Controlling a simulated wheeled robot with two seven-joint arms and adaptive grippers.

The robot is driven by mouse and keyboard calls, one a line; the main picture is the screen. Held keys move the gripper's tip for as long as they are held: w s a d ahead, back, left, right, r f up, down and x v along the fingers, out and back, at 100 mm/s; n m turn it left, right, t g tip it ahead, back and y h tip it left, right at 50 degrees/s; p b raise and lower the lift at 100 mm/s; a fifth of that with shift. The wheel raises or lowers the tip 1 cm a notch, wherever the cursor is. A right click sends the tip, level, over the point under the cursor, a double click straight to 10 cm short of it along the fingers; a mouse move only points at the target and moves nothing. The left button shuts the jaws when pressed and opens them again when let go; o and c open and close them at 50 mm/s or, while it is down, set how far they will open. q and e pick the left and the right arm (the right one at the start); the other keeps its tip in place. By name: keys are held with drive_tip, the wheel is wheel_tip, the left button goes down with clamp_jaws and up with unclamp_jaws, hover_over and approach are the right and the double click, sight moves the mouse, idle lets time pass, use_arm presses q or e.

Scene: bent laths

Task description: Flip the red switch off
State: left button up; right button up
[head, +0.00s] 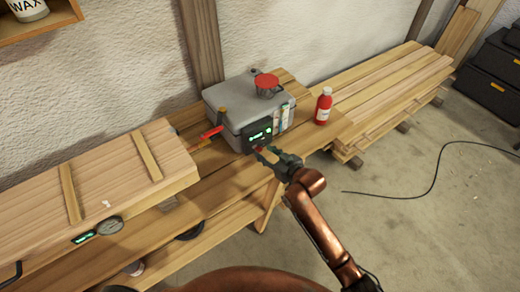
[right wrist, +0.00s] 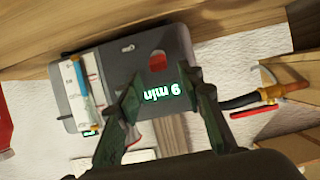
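A grey steam box (head: 240,100) stands on the wooden bench, with a dark panel (head: 257,135) and a lit green display on its front. In the right wrist view the panel (right wrist: 125,65) appears upside down, its display reading "9 min". The red switch (right wrist: 157,62) sits on this panel beside the display; whether it is on or off I cannot tell. My right gripper (head: 264,151) is just in front of the panel. In the right wrist view its fingers (right wrist: 162,84) are apart, with nothing held between them, near the switch. My left gripper is not in view.
A red bottle (head: 323,106) stands right of the box. A red-lidded jar (head: 266,86) is on top. A long wooden box (head: 110,180) with a gauge (head: 110,225) lies left. Red-handled tools (head: 208,133) lie between. A black cable (head: 435,180) crosses the floor.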

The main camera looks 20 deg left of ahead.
sight(260, 149)
drive_tip(key=shift+b+x, duration=0.45)
drive_tip(key=shift+x, duration=1.9)
drive_tip(key=shift+f, duration=0.1)
clamp_jaws()
